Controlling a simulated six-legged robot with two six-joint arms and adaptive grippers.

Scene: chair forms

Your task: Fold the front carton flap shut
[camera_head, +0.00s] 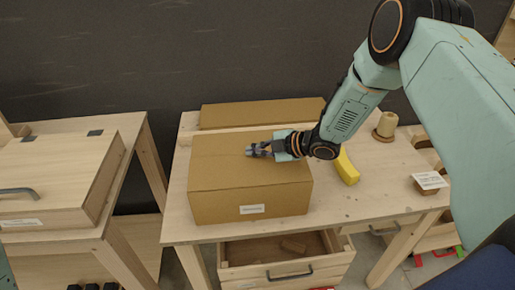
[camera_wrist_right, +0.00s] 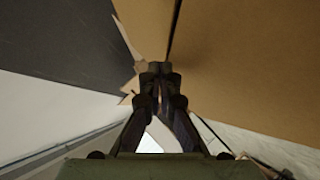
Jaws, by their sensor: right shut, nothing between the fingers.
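The brown carton (camera_head: 250,208) stands on the wooden table with a white label on its front face. Its top (camera_head: 215,165) looks covered by cardboard; I cannot tell which flap is which. My right gripper (camera_head: 252,150) is shut and empty over the carton's top, near its middle; contact is unclear. In the right wrist view, the gripper's fingertips (camera_wrist_right: 160,72) are together beside brown cardboard (camera_wrist_right: 250,60), with a dark narrow gap between two cardboard panels ahead of them. My left gripper is out of view.
A long brown panel (camera_head: 262,112) lies behind the carton. A yellow object (camera_head: 346,168) and a small labelled box (camera_head: 430,182) are to the right, with a tan spool (camera_head: 386,125) behind. A drawer (camera_head: 285,270) stands open below the table front. A wooden case (camera_head: 60,180) is left.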

